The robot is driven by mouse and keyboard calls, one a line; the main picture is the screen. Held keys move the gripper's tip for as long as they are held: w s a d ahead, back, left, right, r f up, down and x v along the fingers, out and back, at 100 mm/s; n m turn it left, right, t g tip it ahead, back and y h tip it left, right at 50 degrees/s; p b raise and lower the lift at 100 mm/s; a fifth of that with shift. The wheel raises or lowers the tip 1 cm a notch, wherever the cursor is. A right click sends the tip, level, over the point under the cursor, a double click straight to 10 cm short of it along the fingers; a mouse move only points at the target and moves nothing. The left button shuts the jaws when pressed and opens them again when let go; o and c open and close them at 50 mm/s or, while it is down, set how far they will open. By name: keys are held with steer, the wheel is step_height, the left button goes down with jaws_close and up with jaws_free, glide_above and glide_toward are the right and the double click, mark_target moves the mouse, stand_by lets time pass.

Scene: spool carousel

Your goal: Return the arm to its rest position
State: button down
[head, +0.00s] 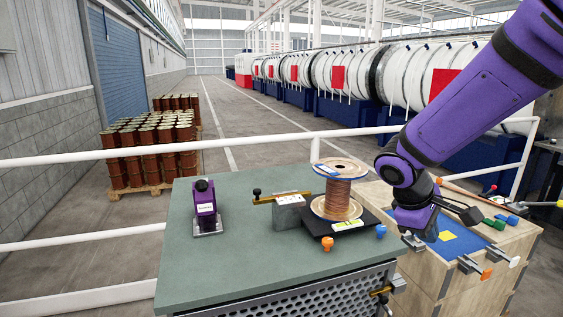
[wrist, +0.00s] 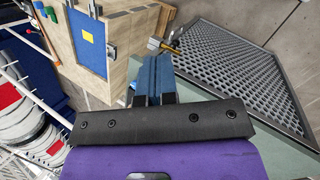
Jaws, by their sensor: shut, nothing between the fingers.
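My purple arm (head: 465,110) reaches in from the upper right of the head view. Its wrist end hangs above the right end of the green table (head: 245,262) and the near left part of the wooden crate (head: 430,280). My gripper (wrist: 153,64) shows in the wrist view with its blue fingers together and nothing between them. In the head view the fingertips are hard to make out. A spool of copper wire (head: 338,190) stands upright on a black plate (head: 350,225), left of my wrist and apart from it.
On the table stand a purple device (head: 205,206) and a grey block (head: 289,214) with a brass bar. The crate carries clamps, coloured knobs and a blue panel (head: 462,242). White rails (head: 80,235) run behind the table. The table's left part is mostly clear.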

steer(key=s+r+m+t+y, duration=0.2)
steer(key=s+r, duration=0.4)
steer(key=s, duration=0.3)
steer(key=s+d+r+m+t+y, duration=0.1)
steer(key=s+r+m+t+y, duration=0.1)
steer(key=s+r+m, duration=0.4)
steer(key=s+r+y, duration=0.1)
steer(key=s, duration=0.1)
steer(key=shift+s+y, duration=0.4)
steer(key=shift+d, duration=0.1)
